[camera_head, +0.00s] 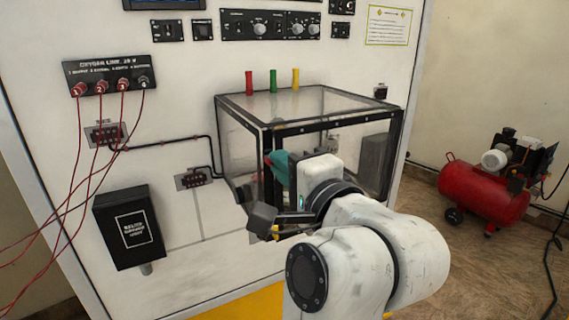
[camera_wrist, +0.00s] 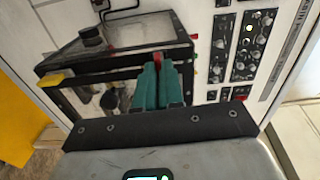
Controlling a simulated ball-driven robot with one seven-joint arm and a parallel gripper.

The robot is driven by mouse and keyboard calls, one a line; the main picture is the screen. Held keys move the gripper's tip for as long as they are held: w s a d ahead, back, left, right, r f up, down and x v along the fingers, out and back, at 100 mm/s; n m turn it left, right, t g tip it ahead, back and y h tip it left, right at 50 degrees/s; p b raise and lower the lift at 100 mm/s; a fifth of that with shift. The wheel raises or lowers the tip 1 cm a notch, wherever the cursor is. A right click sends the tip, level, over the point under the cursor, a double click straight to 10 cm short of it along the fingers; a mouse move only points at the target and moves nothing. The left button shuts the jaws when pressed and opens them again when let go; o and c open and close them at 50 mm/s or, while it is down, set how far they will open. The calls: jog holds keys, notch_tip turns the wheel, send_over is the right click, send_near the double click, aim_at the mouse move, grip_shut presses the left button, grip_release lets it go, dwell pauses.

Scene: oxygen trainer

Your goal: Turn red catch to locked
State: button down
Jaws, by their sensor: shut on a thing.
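The red catch (camera_wrist: 157,57) sits at the front frame of the clear case, between the tips of my teal fingers in the wrist view. My gripper (camera_wrist: 157,68) is shut on it, and the fingers hide most of the catch. In the head view my gripper (camera_head: 272,160) is at the case's front left side, with only a sliver of red showing by the fingertips. The clear black-framed case (camera_head: 335,127) is mounted on the white panel. I cannot read the catch's exact angle.
A yellow catch (camera_wrist: 55,79) is on the same case frame. A black box (camera_head: 129,227) and red cables (camera_head: 78,155) are at left. A red compressor (camera_head: 484,189) stands on the floor at right.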

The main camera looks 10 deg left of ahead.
jog(key=shift+f+m, duration=0.15)
jog(key=shift+m, duration=0.25)
jog(key=c, duration=1.3)
grip_release()
jog(key=shift+o, duration=0.2)
jog(key=b+v, duration=0.1)
jog(key=v, duration=0.9)
jog(key=shift+s+d+b, duration=0.3)
jog(key=shift+b, duration=0.1)
